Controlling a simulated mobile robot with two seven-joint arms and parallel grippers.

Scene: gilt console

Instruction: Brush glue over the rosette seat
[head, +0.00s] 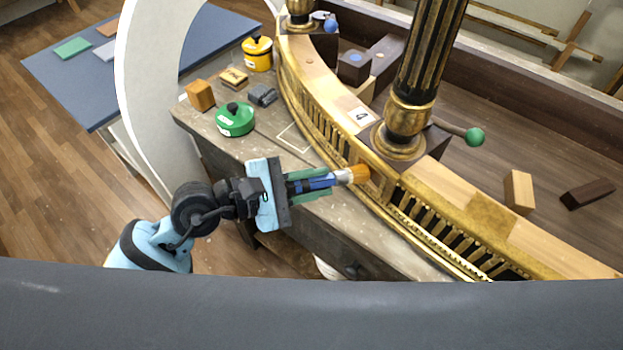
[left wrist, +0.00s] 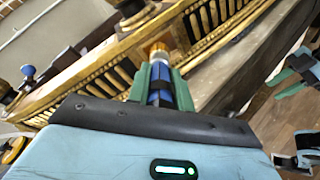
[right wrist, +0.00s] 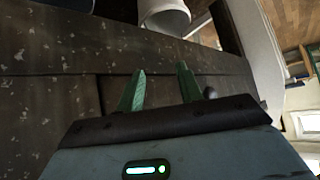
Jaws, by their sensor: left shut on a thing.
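My left gripper (head: 305,183) is shut on a brush with a blue handle (head: 318,183), pale ferrule and orange bristles (head: 357,174). The brush points at the gilt console's (head: 445,187) front, below the black and gold column (head: 408,110). The bristles are at a small framed panel (head: 377,185), apparently the rosette seat; contact and any glue cannot be made out. In the left wrist view, the bristles (left wrist: 157,48) overlap the gilt front. My right gripper (right wrist: 160,88) is open and empty, facing a dark wooden surface. It is outside the head view.
A green lidded pot (head: 235,119), yellow pot (head: 258,53), wooden block (head: 200,95) and dark grey object (head: 262,95) stand on the bench left of the console. A green-knobbed rod (head: 474,136) sticks out beside the column. A white bucket (right wrist: 165,15) shows in the right wrist view.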

